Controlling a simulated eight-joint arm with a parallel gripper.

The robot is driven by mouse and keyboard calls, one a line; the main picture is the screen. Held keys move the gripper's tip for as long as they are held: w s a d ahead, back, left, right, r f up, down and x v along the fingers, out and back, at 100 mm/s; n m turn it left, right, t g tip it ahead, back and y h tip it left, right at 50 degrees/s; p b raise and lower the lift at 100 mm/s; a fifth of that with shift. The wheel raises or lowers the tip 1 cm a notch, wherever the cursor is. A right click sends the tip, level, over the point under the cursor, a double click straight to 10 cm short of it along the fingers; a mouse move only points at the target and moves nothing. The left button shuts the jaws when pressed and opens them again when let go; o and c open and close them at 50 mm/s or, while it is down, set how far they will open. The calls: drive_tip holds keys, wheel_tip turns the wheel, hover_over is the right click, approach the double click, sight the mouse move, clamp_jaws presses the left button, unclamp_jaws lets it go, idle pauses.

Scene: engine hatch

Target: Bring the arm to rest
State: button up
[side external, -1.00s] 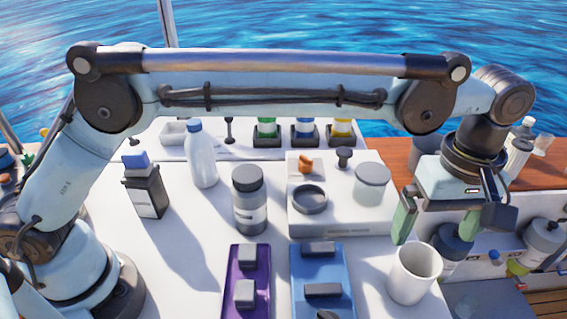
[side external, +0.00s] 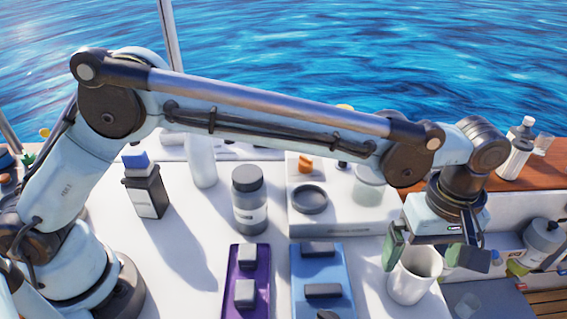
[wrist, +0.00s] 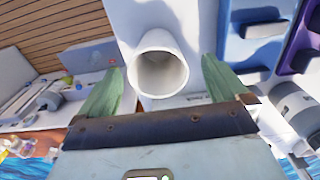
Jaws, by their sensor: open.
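My gripper (side external: 420,250) is at the right end of the white table (side external: 215,268), pointing down with its two green fingers spread. It is open and holds nothing. A white cup (side external: 410,285) stands upright at the table's right edge, just below and between the fingers in the side view. The wrist view shows the cup's open mouth (wrist: 160,72) ahead of the fingers, centred between them. I cannot tell whether the fingertips touch the cup. My forearm slopes down to the right and hides part of the back row of things.
A blue tray (side external: 341,268) and a purple tray (side external: 262,262) with dark and grey blocks lie left of the cup. A grey bottle (side external: 249,205), a black box with a blue cap (side external: 146,190) and a white raised panel (side external: 345,222) stand behind. Bottles stand lower at right.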

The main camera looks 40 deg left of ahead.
drive_tip(key=s+d+r, duration=0.3)
drive_tip(key=s+r, duration=0.3)
drive_tip(key=s, duration=0.4)
wheel_tip(320, 180, up, 11)
drive_tip(key=w+a+n, duration=0.2)
drive_tip(key=w+a, duration=0.4)
drive_tip(key=a, duration=0.1)
drive_tip(key=shift+a+r, duration=0.15)
drive_tip(key=shift+r, duration=0.3)
drive_tip(key=s+d+m, duration=0.2)
drive_tip(key=s+d, duration=0.4)
drive_tip(key=d, duration=0.1)
wheel_tip(320, 180, down, 7)
drive_tip(key=shift+s+d, duration=0.15)
drive_tip(key=shift+s, duration=0.05)
idle(0.5)
